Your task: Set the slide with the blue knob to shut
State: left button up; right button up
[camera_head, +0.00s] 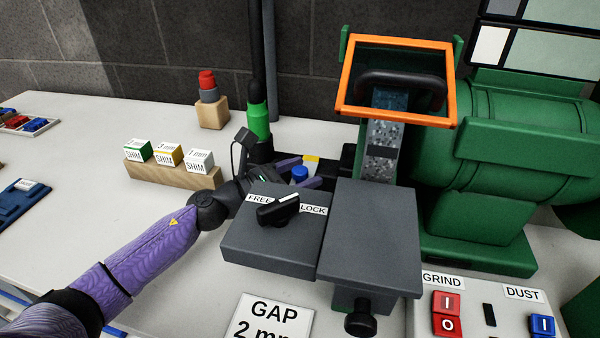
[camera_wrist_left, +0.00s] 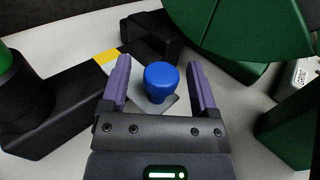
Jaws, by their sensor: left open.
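The blue knob (camera_head: 300,173) shows behind the grey box with the FREE/LOCK lever, near the black post base. In the left wrist view the blue knob (camera_wrist_left: 160,80) stands on a small grey plate (camera_wrist_left: 170,104), with a yellow patch (camera_wrist_left: 106,61) to its left. My left gripper (camera_head: 303,172) is open, its purple fingers on either side of the knob. In the left wrist view the left gripper (camera_wrist_left: 160,85) shows a gap between each finger and the knob. I cannot read any shut marking. My right gripper is not in view.
The grey box (camera_head: 265,240) with its black lever (camera_head: 278,209) stands in front of the gripper. The green grinder (camera_head: 500,150) with an orange-framed guard (camera_head: 398,80) is to the right. A wooden block with shims (camera_head: 170,172) stands to the left. A black post (camera_head: 257,60) rises behind.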

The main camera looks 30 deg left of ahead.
pick_arm(q)
grip_shut()
dwell(1.3)
